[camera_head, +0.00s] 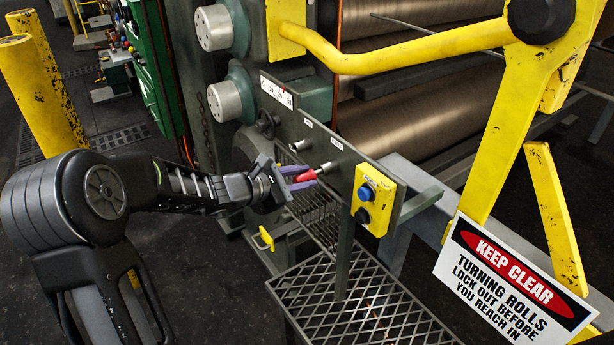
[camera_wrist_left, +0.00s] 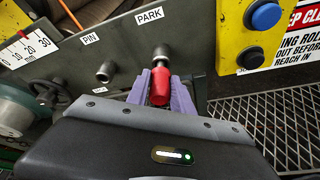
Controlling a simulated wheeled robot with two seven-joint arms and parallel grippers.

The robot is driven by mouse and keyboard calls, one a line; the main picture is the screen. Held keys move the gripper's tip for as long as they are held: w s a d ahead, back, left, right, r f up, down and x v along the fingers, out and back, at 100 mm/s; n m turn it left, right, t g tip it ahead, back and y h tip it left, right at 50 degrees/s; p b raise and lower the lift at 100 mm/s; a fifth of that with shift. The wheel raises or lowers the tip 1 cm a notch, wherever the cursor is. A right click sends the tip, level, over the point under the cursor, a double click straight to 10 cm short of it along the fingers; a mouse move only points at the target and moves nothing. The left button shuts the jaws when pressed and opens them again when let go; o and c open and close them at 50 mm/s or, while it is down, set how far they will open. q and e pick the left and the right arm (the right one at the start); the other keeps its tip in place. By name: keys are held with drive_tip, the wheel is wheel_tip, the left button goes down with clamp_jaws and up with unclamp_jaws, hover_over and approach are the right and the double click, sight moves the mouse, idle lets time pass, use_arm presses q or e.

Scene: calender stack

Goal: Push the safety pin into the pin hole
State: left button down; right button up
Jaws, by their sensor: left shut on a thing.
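The safety pin has a red handle (camera_wrist_left: 160,84) and shows a metal end below the PARK label in the left wrist view. In the head view the red handle (camera_head: 306,176) points at the grey panel (camera_head: 312,132). My left gripper (camera_head: 297,178), with purple fingers, is shut on the red handle. The pin's metal end meets the PARK fitting (camera_wrist_left: 161,52); I cannot tell how deep it sits. The pin hole (camera_wrist_left: 105,72), a metal socket below the PIN label (camera_wrist_left: 90,38), is left of it and looks empty. It also shows in the head view (camera_head: 299,145).
A yellow button box (camera_head: 376,199) with a blue button is right of the pin. A handwheel (camera_wrist_left: 54,92) and scale (camera_wrist_left: 25,48) are left of the socket. A mesh step (camera_head: 350,310) lies below. Large rolls (camera_head: 420,100) and a yellow guard rail (camera_head: 400,55) are behind the panel.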

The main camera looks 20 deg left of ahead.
sight(296, 182)
use_arm(q)
drive_tip(key=shift+s+a, duration=0.5)
drive_tip(key=shift+s, duration=0.3)
drive_tip(key=shift+s+a, duration=0.45)
drive_tip(key=shift+s, duration=0.35)
use_arm(e)
drive_tip(key=shift+f, duration=0.15)
drive_tip(key=shift+f, duration=0.1)
